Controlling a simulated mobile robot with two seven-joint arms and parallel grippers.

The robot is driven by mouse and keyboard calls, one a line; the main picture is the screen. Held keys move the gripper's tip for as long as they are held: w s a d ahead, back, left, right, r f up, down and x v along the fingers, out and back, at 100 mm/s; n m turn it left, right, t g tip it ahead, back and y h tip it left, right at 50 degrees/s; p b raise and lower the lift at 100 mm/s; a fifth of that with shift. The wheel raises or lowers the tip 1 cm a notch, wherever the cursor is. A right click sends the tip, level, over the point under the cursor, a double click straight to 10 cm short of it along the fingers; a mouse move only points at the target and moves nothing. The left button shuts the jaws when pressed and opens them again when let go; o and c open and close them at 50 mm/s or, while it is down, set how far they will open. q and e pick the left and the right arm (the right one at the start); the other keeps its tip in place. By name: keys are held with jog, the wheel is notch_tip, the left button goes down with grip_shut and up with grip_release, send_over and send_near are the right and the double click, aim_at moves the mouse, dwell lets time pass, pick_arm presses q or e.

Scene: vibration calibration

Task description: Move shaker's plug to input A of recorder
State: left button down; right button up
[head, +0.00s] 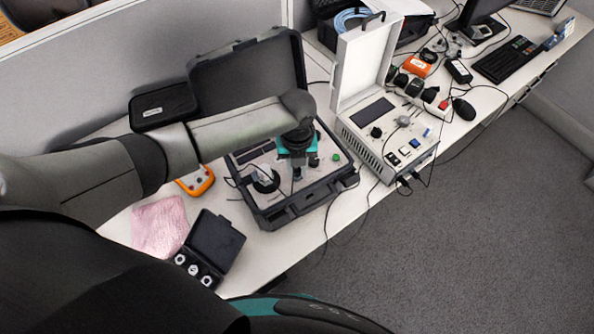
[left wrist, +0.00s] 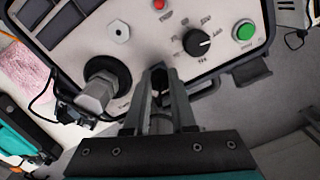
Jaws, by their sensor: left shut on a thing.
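The shaker case (head: 288,217) stands open on the bench in the head view. Its panel has a black round mount (left wrist: 112,73) with a silver hexagonal piece, a black knob (left wrist: 197,42) and a green button (left wrist: 243,31). My left gripper (head: 297,174) is low over this panel. In the left wrist view my left gripper (left wrist: 164,90) is shut on a small dark thing at the panel, apparently the plug; the fingers hide most of it. The recorder (head: 383,165), a pale box with its lid raised, stands to the right. Its input labels are too small to read. My right gripper is not visible.
An orange meter (head: 197,180), a pink cloth (head: 159,226) and a small black box of fittings (head: 213,246) lie left of the case. Cables hang over the bench's front edge. Several adapters, a mouse (head: 464,109) and a keyboard (head: 506,59) lie beyond the recorder.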

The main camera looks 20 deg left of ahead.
pick_arm(q)
jog(key=shift+n+p, duration=1.15)
jog(key=shift+n, duration=0.85)
jog(key=shift+n+p, duration=1)
jog(key=shift+n, duration=0.9)
jog(key=shift+n+p, duration=1)
jog(key=shift+n, duration=1.1)
jog(key=shift+n, duration=0.5)
jog(key=shift+p, duration=0.3)
jog(key=shift+n, duration=0.8)
jog(key=shift+n+p, duration=0.3)
jog(key=c, duration=0.6)
grip_release()
